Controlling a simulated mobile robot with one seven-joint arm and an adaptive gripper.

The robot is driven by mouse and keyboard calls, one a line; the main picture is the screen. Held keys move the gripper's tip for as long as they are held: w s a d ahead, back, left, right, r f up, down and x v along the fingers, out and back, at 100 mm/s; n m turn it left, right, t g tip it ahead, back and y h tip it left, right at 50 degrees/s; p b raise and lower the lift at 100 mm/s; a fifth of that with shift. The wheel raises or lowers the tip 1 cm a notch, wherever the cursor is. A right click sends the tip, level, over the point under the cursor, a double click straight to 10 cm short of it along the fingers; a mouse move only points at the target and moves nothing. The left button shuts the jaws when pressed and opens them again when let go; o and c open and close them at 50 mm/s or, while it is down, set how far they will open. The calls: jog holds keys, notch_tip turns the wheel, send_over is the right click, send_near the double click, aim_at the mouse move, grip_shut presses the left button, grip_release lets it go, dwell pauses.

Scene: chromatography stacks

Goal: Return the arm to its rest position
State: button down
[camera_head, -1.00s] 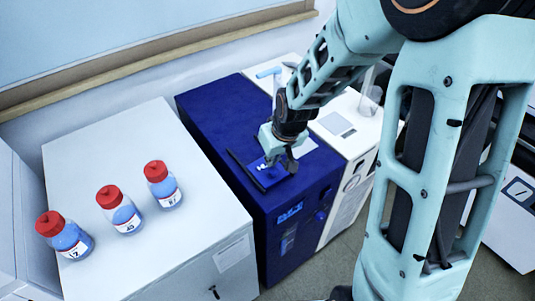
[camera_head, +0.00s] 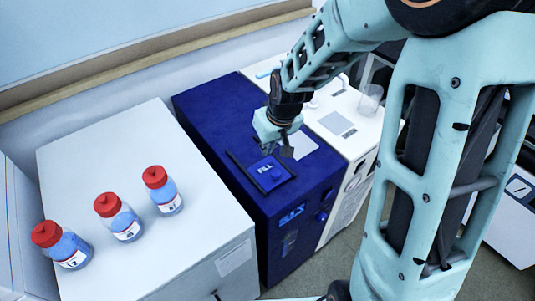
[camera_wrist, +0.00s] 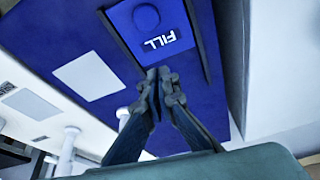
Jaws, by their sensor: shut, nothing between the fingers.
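My gripper (camera_head: 277,151) hangs above the top of the dark blue machine (camera_head: 215,110), near its square FILL panel (camera_head: 265,174). The fingers are shut and hold nothing. My forearm crosses the upper right of the head view.
Three red-capped bottles of blue liquid, one of them here (camera_head: 119,216), stand on a white cabinet (camera_head: 100,150) at left. A white instrument (camera_head: 340,125) with a clear container (camera_head: 370,99) stands right of the blue machine. A wall is behind.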

jog(key=v, duration=0.8)
jog(key=shift+s+d, duration=0.15)
jog(key=shift+s, duration=0.05)
